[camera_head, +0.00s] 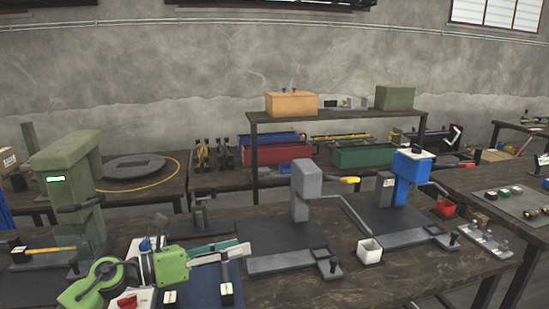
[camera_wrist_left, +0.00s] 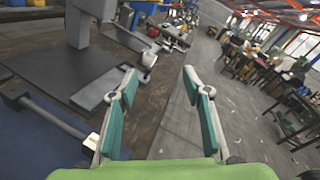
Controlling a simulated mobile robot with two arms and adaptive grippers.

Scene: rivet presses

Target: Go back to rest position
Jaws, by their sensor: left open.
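My left gripper (camera_head: 222,252) reaches in from the lower left of the head view, above the near part of the wooden workbench (camera_head: 320,291). In the left wrist view its two teal-padded fingers (camera_wrist_left: 160,95) stand apart with nothing between them. Beyond the fingers lie the bench edge and the grey floor. My right gripper does not show in either view. A grey press (camera_head: 307,190) stands on the bench right of my left gripper, and a blue press (camera_head: 404,180) stands further right. A large green press (camera_head: 72,190) is at the left.
A small white box (camera_head: 370,250) sits on the bench near the blue press. A red bin (camera_head: 262,154) and a green bin (camera_head: 362,158) stand behind, under a shelf (camera_head: 345,117). Another table (camera_head: 480,178) is at the right. In the wrist view, open floor (camera_wrist_left: 215,85) runs beside the bench.

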